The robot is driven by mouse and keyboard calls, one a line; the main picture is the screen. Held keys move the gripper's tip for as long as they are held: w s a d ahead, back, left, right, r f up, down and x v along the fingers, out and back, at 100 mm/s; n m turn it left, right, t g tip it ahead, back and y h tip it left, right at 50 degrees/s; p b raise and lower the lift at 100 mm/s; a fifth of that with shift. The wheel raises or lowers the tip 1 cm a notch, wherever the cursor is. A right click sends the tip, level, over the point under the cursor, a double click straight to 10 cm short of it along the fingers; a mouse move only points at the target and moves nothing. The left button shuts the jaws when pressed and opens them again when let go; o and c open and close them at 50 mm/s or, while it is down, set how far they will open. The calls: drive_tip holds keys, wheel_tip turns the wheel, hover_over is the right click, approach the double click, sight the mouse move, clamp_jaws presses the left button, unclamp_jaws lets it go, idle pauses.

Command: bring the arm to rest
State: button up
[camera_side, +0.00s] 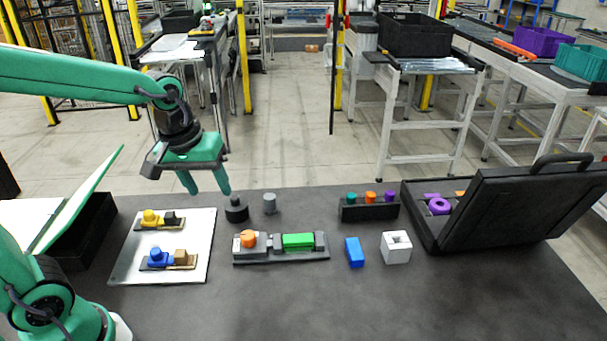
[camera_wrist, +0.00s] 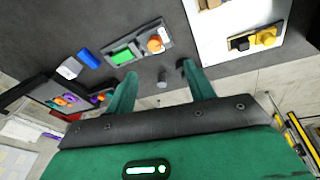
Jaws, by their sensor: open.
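My gripper (camera_side: 207,188) is open and empty, raised above the back left of the dark table, near the white plate's far edge. In the wrist view its two green fingers (camera_wrist: 153,85) stand apart with nothing held between them. A small grey cylinder (camera_wrist: 162,79) on the table shows beyond them. The dark fixture (camera_side: 282,256) below holds an orange round part (camera_side: 248,239) and a green block (camera_side: 298,241). The white plate (camera_side: 198,262) carries one assembly with a yellow part (camera_side: 151,217) and one with a blue part (camera_side: 157,256).
A black knobbed weight (camera_side: 237,211) and the grey cylinder (camera_side: 269,204) stand behind the fixture. A blue block (camera_side: 354,252), a white block with a hole (camera_side: 396,248), a black rack of coloured pegs (camera_side: 369,211) and an open black case (camera_side: 520,207) are to the right. The front right table is clear.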

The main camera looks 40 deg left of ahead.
drive_tip(key=s+r+m+t, duration=0.2)
drive_tip(key=s+m, duration=0.4)
drive_tip(key=s, duration=0.3)
drive_tip(key=shift+a+r+t, duration=0.2)
drive_tip(key=shift+r+t, duration=0.2)
drive_tip(key=shift+r, duration=0.4)
